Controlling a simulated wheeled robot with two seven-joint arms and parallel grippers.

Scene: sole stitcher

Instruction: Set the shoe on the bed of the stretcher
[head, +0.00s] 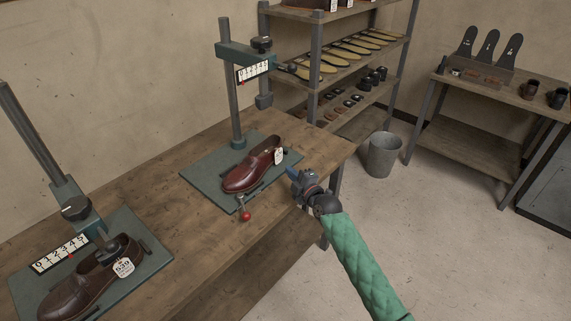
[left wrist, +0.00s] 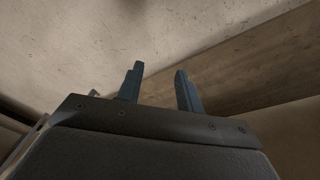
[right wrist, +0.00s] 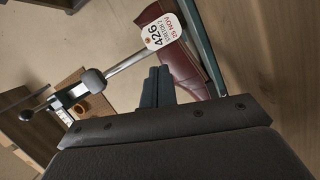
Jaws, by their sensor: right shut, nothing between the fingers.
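A reddish-brown shoe (head: 250,174) with a white tag (head: 278,156) lies on the green bed (head: 208,178) of the right-hand stretcher, below its raised head (head: 264,101). In the right wrist view the shoe (right wrist: 170,60) carries a tag reading 426 (right wrist: 160,31). My right gripper (head: 292,174) is shut and empty, just right of the shoe and apart from it. Its closed fingers (right wrist: 157,87) show in the right wrist view. My left gripper (left wrist: 160,80) is open and empty, out of the head view.
A second stretcher (head: 52,215) at the left holds a dark brown shoe (head: 85,290) tagged 539. A lever with a red knob (head: 246,216) sticks out at the right stretcher's front. A shelf rack (head: 316,60), a bin (head: 384,154) and a side table (head: 490,88) stand beyond the bench.

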